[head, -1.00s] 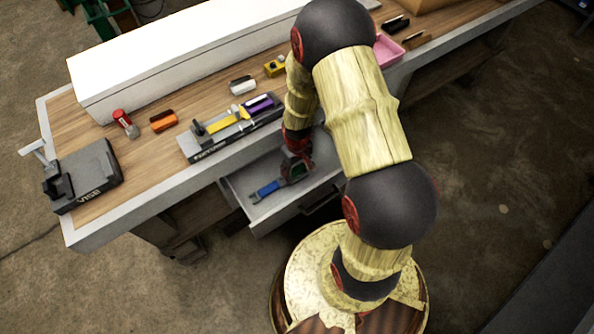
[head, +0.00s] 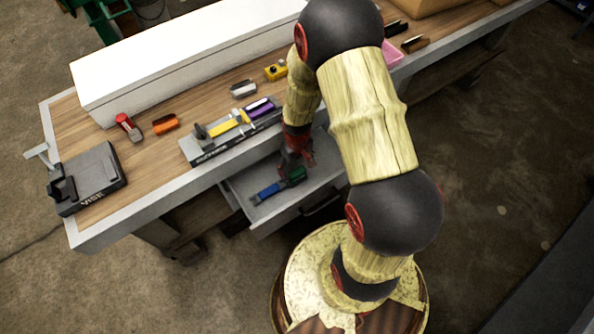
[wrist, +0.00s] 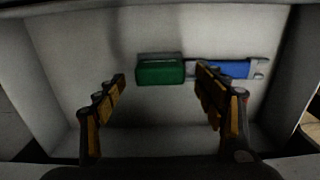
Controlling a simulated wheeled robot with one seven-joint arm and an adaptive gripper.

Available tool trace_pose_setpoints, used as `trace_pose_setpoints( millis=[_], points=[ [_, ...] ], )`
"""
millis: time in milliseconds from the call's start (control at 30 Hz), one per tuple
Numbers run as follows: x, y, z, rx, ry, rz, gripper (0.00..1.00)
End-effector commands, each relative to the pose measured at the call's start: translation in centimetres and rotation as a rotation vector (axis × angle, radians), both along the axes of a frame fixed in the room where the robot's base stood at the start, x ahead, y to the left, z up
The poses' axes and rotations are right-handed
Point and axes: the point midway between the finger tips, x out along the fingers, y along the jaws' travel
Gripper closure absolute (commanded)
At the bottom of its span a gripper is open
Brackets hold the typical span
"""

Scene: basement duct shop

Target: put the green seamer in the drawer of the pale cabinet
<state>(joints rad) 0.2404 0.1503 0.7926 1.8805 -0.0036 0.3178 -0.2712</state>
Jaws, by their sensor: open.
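The green seamer (head: 297,174) lies inside the open drawer (head: 262,215) of the pale cabinet, and in the wrist view the green seamer (wrist: 160,70) shows on the drawer floor. A blue tool with a grey end (head: 266,191) lies in line with it; in the wrist view the blue tool (wrist: 230,68) is close by its right end, and I cannot tell if they touch. My gripper (head: 294,166) is over the drawer. In the wrist view my gripper (wrist: 162,80) is open and empty, its fingers apart to either side of the seamer.
The bench above holds a grey tray (head: 205,155) with yellow and purple tools, a vise (head: 90,180), a red-and-grey item (head: 128,127), an orange block (head: 165,124), a white block (head: 243,88) and a long white box (head: 180,65). The drawer walls surround my gripper.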

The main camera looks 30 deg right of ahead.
Motion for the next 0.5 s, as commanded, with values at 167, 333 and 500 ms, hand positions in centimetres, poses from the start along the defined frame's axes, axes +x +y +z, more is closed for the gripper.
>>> trace_pose_setpoints(
  millis=[167,333,500],
  points=[
    [0.1,0.0,4.3,-0.001,-0.002,0.000,0.30],
    [0.0,0.0,6.8,0.000,-0.001,0.000,0.30],
    [0.0,0.0,8.1,0.000,-0.001,0.000,0.30]
  ],
)
